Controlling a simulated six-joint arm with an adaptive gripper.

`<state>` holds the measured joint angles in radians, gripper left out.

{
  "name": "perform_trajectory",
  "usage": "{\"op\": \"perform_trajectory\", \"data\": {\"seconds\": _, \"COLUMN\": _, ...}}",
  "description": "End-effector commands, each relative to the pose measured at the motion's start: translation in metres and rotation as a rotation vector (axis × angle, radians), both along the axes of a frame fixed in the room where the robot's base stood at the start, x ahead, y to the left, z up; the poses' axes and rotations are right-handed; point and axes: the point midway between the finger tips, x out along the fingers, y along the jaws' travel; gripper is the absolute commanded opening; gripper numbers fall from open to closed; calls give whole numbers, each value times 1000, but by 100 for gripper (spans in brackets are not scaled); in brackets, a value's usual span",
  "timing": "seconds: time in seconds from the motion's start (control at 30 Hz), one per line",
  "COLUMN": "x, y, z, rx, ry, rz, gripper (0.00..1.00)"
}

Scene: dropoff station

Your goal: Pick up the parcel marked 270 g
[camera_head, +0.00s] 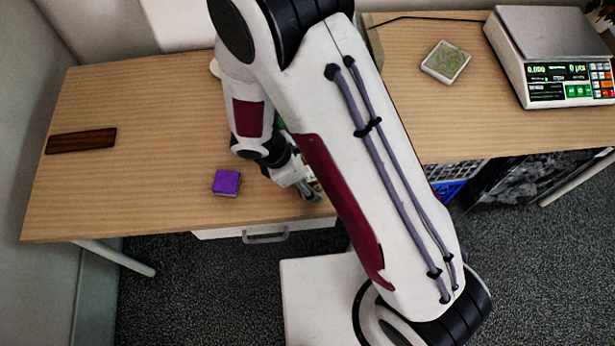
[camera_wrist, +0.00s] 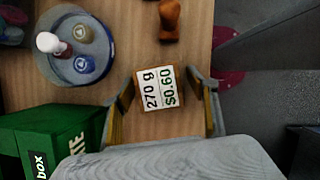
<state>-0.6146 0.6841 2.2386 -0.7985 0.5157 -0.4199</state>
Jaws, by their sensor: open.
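The parcel (camera_wrist: 157,101) is a small brown block whose white label reads 270 g and $0.60; it lies on the wooden table in the wrist view. My gripper (camera_wrist: 164,80) is open, with one finger to the left and one to the right of the parcel in the picture. I cannot tell whether either finger touches it. In the head view my gripper (camera_head: 311,191) is low near the front edge of the left table, and my arm largely hides the parcel there.
In the wrist view, a green box (camera_wrist: 55,128), a round tray (camera_wrist: 49,68) with small items and a brown knobbed object (camera_wrist: 169,20) stand nearby. The head view shows a purple block (camera_head: 227,182), a dark strip (camera_head: 81,141), a greenish tile (camera_head: 445,62) and a scale (camera_head: 545,35).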

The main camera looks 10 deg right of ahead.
Motion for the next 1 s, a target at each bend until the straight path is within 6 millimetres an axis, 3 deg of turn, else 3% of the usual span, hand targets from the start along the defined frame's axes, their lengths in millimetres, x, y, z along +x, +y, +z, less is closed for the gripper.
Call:
{"op": "perform_trajectory", "data": {"seconds": 0.17, "x": 0, "y": 0, "z": 0, "rx": 0, "ry": 0, "rz": 0, "gripper": 58}}
{"op": "perform_trajectory", "data": {"seconds": 0.3, "x": 0, "y": 0, "z": 0, "rx": 0, "ry": 0, "rz": 0, "gripper": 22}}
{"op": "perform_trajectory", "data": {"seconds": 0.37, "x": 0, "y": 0, "z": 0, "rx": 0, "ry": 0, "rz": 0, "gripper": 10}}
{"op": "perform_trajectory", "data": {"seconds": 1.0, "x": 1, "y": 0, "z": 13, "rx": 0, "ry": -2, "rz": 0, "gripper": 10}}
